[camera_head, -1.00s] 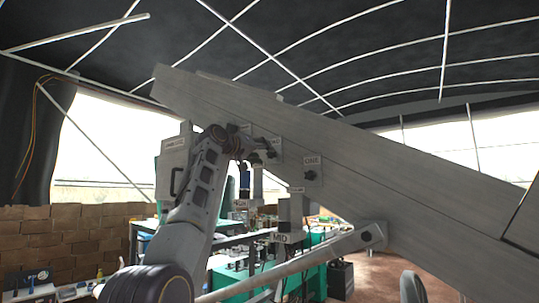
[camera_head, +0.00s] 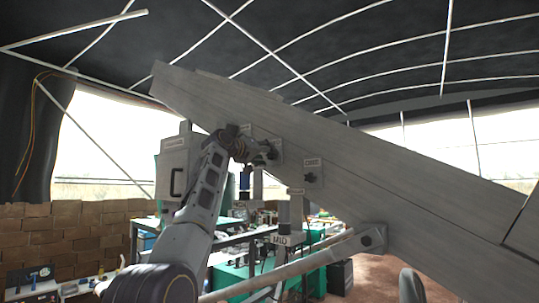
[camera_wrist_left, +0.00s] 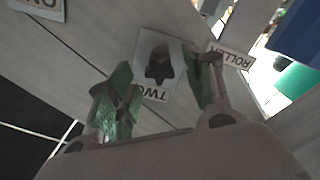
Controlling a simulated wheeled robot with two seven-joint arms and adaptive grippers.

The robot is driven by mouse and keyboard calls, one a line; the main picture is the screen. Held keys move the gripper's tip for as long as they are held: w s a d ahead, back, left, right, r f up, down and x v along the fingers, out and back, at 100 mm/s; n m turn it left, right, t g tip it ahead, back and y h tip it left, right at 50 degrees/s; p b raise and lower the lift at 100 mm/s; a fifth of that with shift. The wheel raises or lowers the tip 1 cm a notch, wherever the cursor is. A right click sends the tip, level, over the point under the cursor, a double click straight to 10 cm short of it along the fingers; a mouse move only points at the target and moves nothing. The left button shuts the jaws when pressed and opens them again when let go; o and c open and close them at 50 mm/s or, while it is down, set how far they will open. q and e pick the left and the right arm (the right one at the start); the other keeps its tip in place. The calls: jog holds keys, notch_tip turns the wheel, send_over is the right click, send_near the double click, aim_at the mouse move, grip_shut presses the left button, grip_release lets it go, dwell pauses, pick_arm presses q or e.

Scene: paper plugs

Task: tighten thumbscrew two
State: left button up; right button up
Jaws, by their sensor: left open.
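Thumbscrew two (camera_wrist_left: 158,68) is a dark knob on a pale square plate in the left wrist view, with the label TWO (camera_wrist_left: 154,93) beside it. My left gripper (camera_wrist_left: 160,90) is open, with its green-padded fingers to either side of the knob in the picture. I see no clear grip on it, and cannot tell whether a finger touches it. In the head view my left gripper (camera_head: 254,156) is up against the big grey sloping beam (camera_head: 400,195), close to thumbscrew two (camera_head: 269,151). My right gripper is not in view.
Another knob (camera_head: 311,177) sits further down the beam. A ROLLER label (camera_wrist_left: 232,57) lies near one finger. A block marked MID (camera_head: 281,240) hangs below the beam, and a pale strut (camera_head: 320,258) runs low across. Benches stand behind.

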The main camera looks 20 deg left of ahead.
pick_arm(q)
jog(key=shift+w+d, duration=0.15)
jog(key=shift+w, duration=0.2)
jog(key=shift+w+d, duration=0.15)
jog(key=shift+w, duration=0.25)
jog(key=c, duration=1)
jog(key=shift+m, duration=3.4)
jog(key=o, duration=1)
